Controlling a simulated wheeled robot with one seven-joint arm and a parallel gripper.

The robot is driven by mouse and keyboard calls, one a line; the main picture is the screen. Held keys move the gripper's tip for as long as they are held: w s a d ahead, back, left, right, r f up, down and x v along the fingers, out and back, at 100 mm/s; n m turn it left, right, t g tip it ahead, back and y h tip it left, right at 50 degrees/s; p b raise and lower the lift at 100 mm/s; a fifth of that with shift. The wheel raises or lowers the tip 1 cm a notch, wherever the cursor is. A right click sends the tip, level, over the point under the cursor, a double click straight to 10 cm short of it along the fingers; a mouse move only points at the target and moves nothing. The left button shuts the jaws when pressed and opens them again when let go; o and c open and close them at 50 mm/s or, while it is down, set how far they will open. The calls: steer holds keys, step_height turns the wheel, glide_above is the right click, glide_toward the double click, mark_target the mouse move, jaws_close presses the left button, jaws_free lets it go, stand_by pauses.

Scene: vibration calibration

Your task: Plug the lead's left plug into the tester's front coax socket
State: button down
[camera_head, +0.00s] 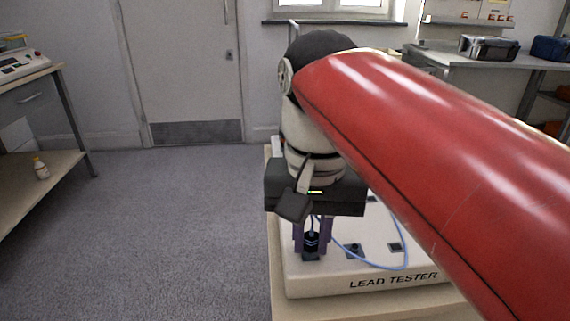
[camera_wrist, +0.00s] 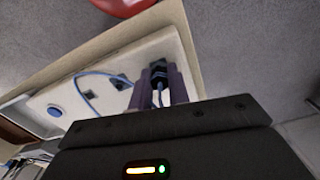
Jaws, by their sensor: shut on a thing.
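The lead tester (camera_head: 390,282) is a pale box on a bench, with its name printed on the front edge and dark square sockets on top. My gripper (camera_head: 312,236) points down over the tester's left front part. Its purple fingers are shut on a dark plug with a blue band (camera_head: 311,243). The plug looks upright, just above or at a dark square socket (camera_head: 311,257); I cannot tell whether it is inside. The blue lead (camera_head: 405,259) loops right from the plug. The wrist view shows the held plug (camera_wrist: 158,74) between the fingers and another dark connector (camera_wrist: 121,83) beside them.
Another dark socket (camera_head: 353,250) lies right of the plug, and one more (camera_head: 397,247) further right. A blue round part (camera_wrist: 54,111) is on the tester's top in the wrist view. My red arm hides much of the bench's right side. Open floor (camera_head: 150,230) lies left.

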mark_target(312, 235)
steer(key=shift+m+p, duration=0.4)
steer(key=shift+m, duration=1.6)
steer(key=c, duration=1.3)
jaws_free()
steer(key=shift+o, duration=0.2)
steer(key=shift+r, duration=0.2)
steer(key=shift+r+p, duration=1.25)
steer(key=shift+p, duration=0.05)
steer(key=shift+r+p, duration=0.35)
steer(key=shift+r, duration=0.7)
